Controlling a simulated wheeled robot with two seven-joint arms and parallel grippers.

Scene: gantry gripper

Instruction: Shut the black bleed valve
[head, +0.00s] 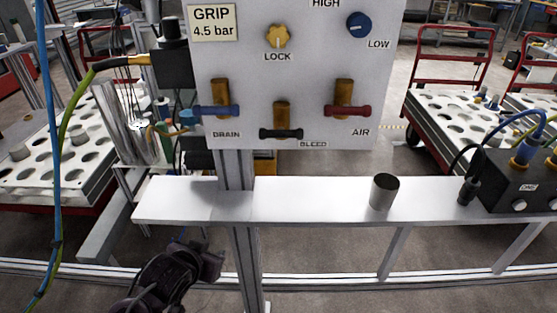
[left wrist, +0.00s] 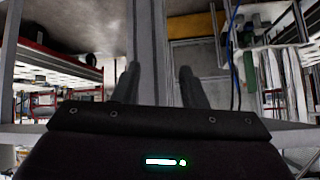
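The black bleed valve (head: 281,133) is on the lower middle of the white panel, above the BLEED label. Its dark handle lies level, across the lower end of an upright brass body (head: 282,113). My left gripper (head: 209,259) is low in the head view, below the shelf and left of the post, well apart from the valve. In the left wrist view its two fingers (left wrist: 160,82) are spread with nothing between them. The valve cannot be made out in the left wrist view. My right gripper is in neither view.
The blue DRAIN valve (head: 217,110) and red AIR valve (head: 348,110) flank the black one. A yellow LOCK knob (head: 278,36) and blue knob (head: 358,25) sit above. The white shelf (head: 300,203) juts out below the panel, bearing a metal cup (head: 384,192) and black box (head: 520,184).

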